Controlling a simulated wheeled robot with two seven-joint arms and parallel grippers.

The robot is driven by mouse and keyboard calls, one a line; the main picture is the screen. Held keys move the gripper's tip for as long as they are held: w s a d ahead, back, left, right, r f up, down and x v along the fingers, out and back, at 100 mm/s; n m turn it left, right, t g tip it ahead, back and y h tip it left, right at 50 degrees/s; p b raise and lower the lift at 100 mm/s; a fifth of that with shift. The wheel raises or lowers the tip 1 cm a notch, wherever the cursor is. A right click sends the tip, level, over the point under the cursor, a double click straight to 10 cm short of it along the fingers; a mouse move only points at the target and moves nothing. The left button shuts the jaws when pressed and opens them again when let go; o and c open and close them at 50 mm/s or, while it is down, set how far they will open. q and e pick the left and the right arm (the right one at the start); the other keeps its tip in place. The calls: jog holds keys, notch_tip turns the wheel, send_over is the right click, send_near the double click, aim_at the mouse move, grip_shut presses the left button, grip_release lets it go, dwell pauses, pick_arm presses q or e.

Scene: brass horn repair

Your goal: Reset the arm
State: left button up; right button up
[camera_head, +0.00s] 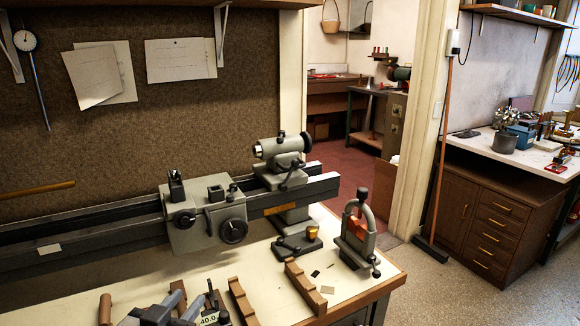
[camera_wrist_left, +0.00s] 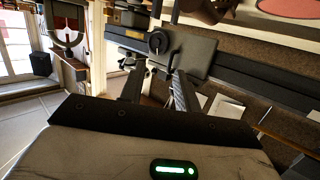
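My left gripper (camera_head: 184,300) shows at the bottom edge of the head view, low in front of the lathe. In the left wrist view its two dark fingers (camera_wrist_left: 158,82) stand apart with nothing visible between them. The grey lathe (camera_head: 206,222) runs along the back of the bench, and its carriage also shows beyond the fingertips in the left wrist view (camera_wrist_left: 188,52). The rest of my left arm is cut off by the frame. My right gripper is in neither view.
Wooden notched blocks (camera_head: 306,287) lie on the cream bench top (camera_head: 264,289). A grey arched vise (camera_head: 357,237) stands at the bench's right corner. Open floor (camera_head: 450,295) lies right of the bench.

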pick_arm(q)
jog(key=s+d+f+g+y, duration=0.1)
jog(key=s+f+g, duration=0.45)
jog(key=s, duration=0.65)
jog(key=s+d+f+g+y, duration=0.1)
jog(key=s+f+g, duration=0.5)
jog(key=s, duration=0.5)
jog(key=w+d+f+t+h, duration=0.2)
jog(key=w+d+f+t, duration=0.2)
jog(key=f, duration=0.5)
jog(key=shift+w+d+m+t+h, duration=0.15)
jog(key=shift+w+m+t+h, duration=0.2)
jog(key=shift+w+t, duration=0.5)
jog(key=shift+s, duration=0.1)
